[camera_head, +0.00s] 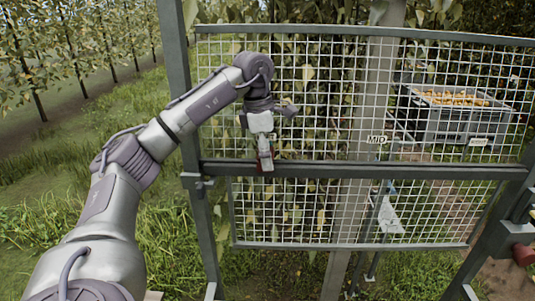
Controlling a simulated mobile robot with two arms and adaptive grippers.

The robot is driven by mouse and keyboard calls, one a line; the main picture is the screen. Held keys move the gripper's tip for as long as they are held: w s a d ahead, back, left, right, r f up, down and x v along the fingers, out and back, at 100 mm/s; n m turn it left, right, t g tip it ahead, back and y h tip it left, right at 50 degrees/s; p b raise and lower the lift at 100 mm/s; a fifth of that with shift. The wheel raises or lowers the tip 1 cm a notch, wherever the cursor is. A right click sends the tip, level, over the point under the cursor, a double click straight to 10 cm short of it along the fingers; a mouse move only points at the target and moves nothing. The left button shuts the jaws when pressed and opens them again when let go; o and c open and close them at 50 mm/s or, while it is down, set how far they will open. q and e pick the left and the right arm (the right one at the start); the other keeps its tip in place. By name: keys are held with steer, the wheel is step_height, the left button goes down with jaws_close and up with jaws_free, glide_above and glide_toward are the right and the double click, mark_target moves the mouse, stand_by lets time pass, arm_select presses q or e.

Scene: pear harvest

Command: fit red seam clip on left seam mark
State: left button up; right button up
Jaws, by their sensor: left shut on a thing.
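My left arm reaches in from the left, and my left gripper (265,158) points down in front of the wire mesh, at the dark horizontal rail. It is shut on a small red piece, the red seam clip (259,164), which shows only in part at the fingertips. The clip is at the rail between the upper and lower mesh panels; I cannot tell whether it touches the rail. The left seam mark is not visible. A label reading MID (377,139) is farther right above the rail, and another small label (478,142) is near the right end. My right gripper is not in view.
The dark rail (350,170) crosses the mesh between a left post (178,90) and a right post (490,240). A grey crate of yellowish fruit (455,122) stands behind the mesh. A red object (524,254) is at the right edge. Grass lies around.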

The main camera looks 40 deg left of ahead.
arm_select(q)
steer(key=shift+f+b, duration=0.75)
steer(key=shift+f, duration=0.35)
stand_by(1.1)
steer(key=o, duration=1.1)
steer(key=r, duration=0.4)
steer(key=a+r, duration=0.1)
steer(key=r, duration=0.3)
steer(key=s+r, duration=0.1)
steer(key=r, duration=0.2)
steer(key=shift+s+a+r, duration=0.1)
steer(key=shift+a+r, duration=0.05)
steer(key=shift+r, duration=0.25)
steer(key=shift+f, duration=0.1)
